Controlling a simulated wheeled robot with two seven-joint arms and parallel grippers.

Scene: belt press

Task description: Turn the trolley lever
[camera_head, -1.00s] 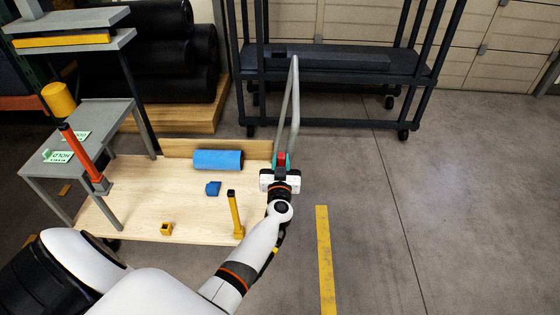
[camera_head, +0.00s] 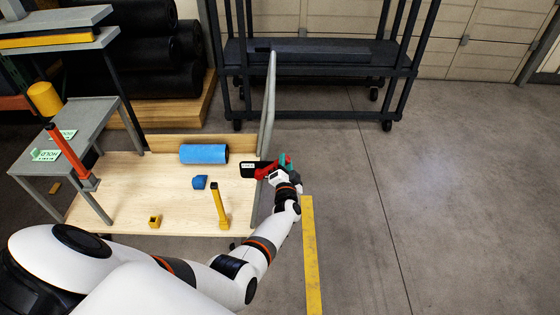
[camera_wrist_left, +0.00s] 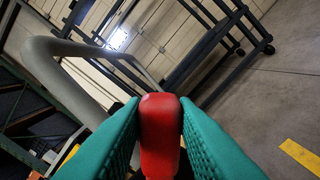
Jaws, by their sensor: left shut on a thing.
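The trolley has a wooden deck (camera_head: 130,195) and a tall grey tube handle (camera_head: 271,95) at its right end. The red lever (camera_head: 266,171) sits at the handle's side, beside a black plate (camera_head: 250,169) with a white label. My left gripper (camera_head: 287,161), with teal fingers, is shut on the lever, just right of the trolley. In the left wrist view the lever's red grip (camera_wrist_left: 160,135) stands between both teal finger pads, and the grey handle tube (camera_wrist_left: 70,85) passes at the left. My right gripper is not in view.
A grey bench (camera_head: 88,120) stands left. A dark rack (camera_head: 310,60) stands behind. The floor right is clear, with a yellow strip (camera_head: 311,255).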

